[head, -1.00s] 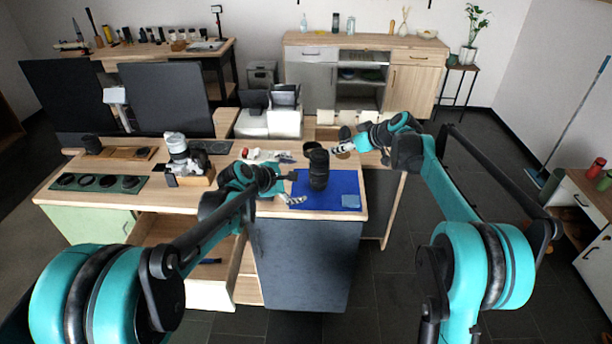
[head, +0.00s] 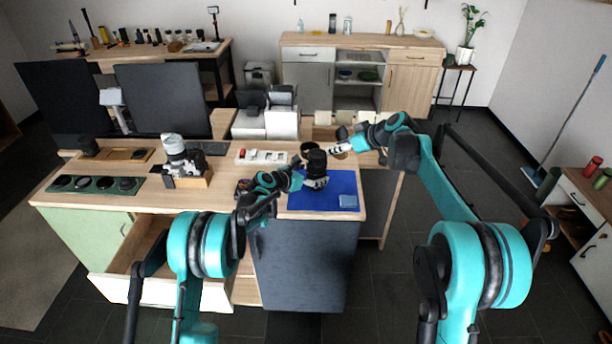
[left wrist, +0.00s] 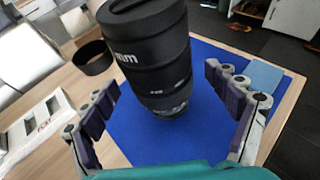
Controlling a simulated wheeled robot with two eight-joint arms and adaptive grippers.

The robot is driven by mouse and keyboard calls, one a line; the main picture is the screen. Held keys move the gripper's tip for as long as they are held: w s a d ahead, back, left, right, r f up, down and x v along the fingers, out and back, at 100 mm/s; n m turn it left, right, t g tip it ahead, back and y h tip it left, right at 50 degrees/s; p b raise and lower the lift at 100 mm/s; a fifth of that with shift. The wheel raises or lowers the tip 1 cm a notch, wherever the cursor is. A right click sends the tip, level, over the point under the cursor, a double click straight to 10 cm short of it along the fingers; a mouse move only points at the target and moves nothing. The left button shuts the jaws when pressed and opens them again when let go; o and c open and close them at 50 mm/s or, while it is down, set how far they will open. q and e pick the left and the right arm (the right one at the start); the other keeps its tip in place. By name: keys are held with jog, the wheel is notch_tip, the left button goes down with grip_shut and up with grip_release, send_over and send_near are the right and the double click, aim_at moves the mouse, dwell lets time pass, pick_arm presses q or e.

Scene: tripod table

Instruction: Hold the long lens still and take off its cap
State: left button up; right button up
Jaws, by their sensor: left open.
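The long lens (head: 317,163) is black and stands upright on the blue mat (head: 348,178). It also fills the upper middle of the left wrist view (left wrist: 152,55). Its dark top end (left wrist: 140,14), where the cap sits, is partly cut off there; I cannot make out the cap's edge. My left gripper (head: 313,183) is low at the lens. In the left wrist view its fingers (left wrist: 165,92) are spread, one on either side of the lens, with blue mat showing between. My right gripper (head: 341,147) is behind and right of the lens, apart from it; its fingers are too small to judge.
A black ring (left wrist: 92,57) lies on the wood beside the mat. A grey-blue cloth-like square (head: 348,201) lies at the mat's front right corner. A white tray with small items (head: 262,156) and a camera with a pale lens (head: 178,155) stand to the left.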

pick_arm(q)
jog(key=shift+x, duration=1.35)
jog(key=c, duration=1.8)
jog(key=o, duration=1.8)
jog(key=shift+r, duration=0.1)
